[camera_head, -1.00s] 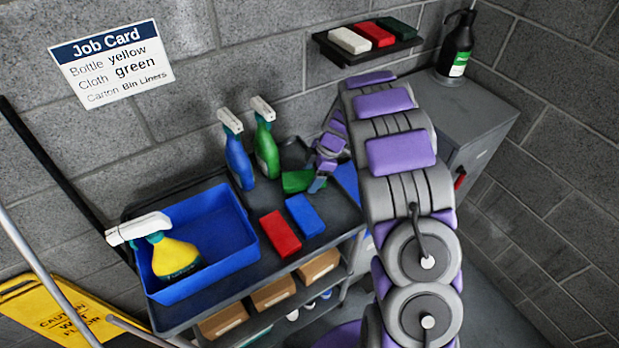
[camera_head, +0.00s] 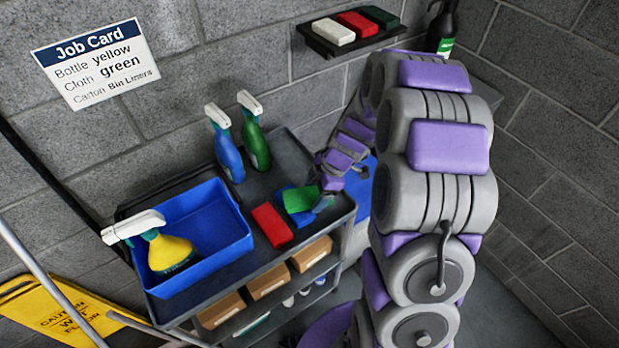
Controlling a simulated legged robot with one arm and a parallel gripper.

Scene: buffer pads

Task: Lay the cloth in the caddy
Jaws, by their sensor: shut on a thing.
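My gripper (camera_head: 324,194) is at the right end of the cart top and is shut on the green cloth (camera_head: 300,198). The green cloth shows in front of the blue cloth (camera_head: 294,215) and partly covers it; whether they touch, I cannot tell. The blue caddy (camera_head: 222,255) stands at the left of the cart top. A yellow spray bottle (camera_head: 170,252) with a white head leans in its left part. The right part of the caddy is empty. The job card (camera_head: 95,63) on the wall reads bottle yellow, cloth green, carton bin liners.
A red cloth (camera_head: 272,225) lies between the caddy and the green cloth. Blue (camera_head: 228,155) and green (camera_head: 256,145) spray bottles stand at the back of the cart. Cartons (camera_head: 268,281) sit on the lower shelf. A wall shelf (camera_head: 350,42) holds white, red and dark green blocks.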

